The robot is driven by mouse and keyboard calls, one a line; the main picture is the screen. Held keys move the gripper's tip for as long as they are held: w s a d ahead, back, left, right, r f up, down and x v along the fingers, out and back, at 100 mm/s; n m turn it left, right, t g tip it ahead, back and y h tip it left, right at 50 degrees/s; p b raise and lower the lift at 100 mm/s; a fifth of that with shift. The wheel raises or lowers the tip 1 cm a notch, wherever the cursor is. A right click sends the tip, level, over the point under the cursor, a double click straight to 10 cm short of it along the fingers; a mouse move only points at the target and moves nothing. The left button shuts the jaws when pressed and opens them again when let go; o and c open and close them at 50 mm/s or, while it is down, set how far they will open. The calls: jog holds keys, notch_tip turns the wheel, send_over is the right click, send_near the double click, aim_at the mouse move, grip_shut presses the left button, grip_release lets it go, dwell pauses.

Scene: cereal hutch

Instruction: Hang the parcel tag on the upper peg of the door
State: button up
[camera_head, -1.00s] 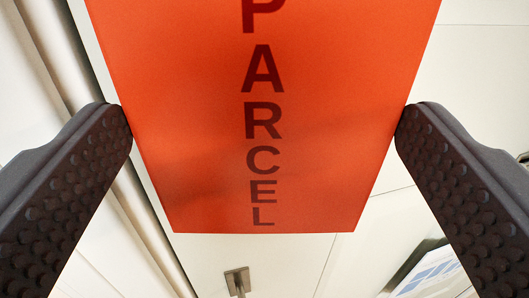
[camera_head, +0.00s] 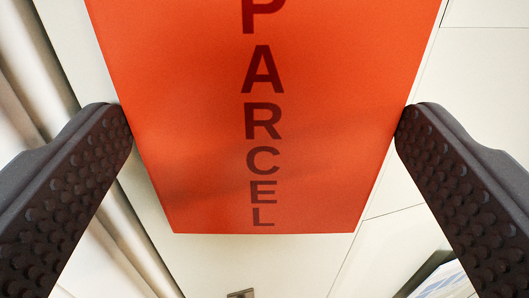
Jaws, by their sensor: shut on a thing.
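The orange parcel tag (camera_head: 262,170) with dark red letters reading PARCEL fills the upper middle of the view. My gripper (camera_head: 265,120) is shut on it, with one dark studded finger at its left edge and one at its right edge. The tag's top runs out of the picture. A small metal fitting (camera_head: 240,294) shows at the bottom edge on the pale surface below the tag, mostly cut off. I cannot tell whether it is one of the door's pegs. No other peg shows, and the tag hides much of the surface behind it.
Pale panels (camera_head: 478,100) with thin seams lie behind the tag. A rounded pale vertical piece (camera_head: 110,250) runs along the left. A blue and white sheet or panel with a dark edge (camera_head: 440,280) is at the lower right.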

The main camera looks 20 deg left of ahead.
jog(key=o, duration=0.8)
jog(key=shift+c, duration=0.2)
jog(key=shift+s+d+r+m+b, duration=0.6)
jog(key=shift+s+d+b, duration=0.85)
jog(key=shift+s, duration=1.75)
jog(key=shift+s+d+r+m+b, duration=0.6)
jog(key=shift+s+d+b, duration=0.85)
jog(key=shift+s, duration=1.75)
jog(key=s+a+f+m+h+b, duration=0.1)
jog(key=s+a+f+h+b, duration=0.1)
jog(key=s+f, duration=0.4)
jog(key=s+a+f+g+h+b, duration=0.1)
jog(key=s+f+h, duration=0.3)
jog(key=f, duration=1.1)
jog(key=s+a+b, duration=0.1)
jog(key=s, duration=0.2)
jog(key=shift+s+m+b, duration=0.2)
jog(key=shift+m+b, duration=0.2)
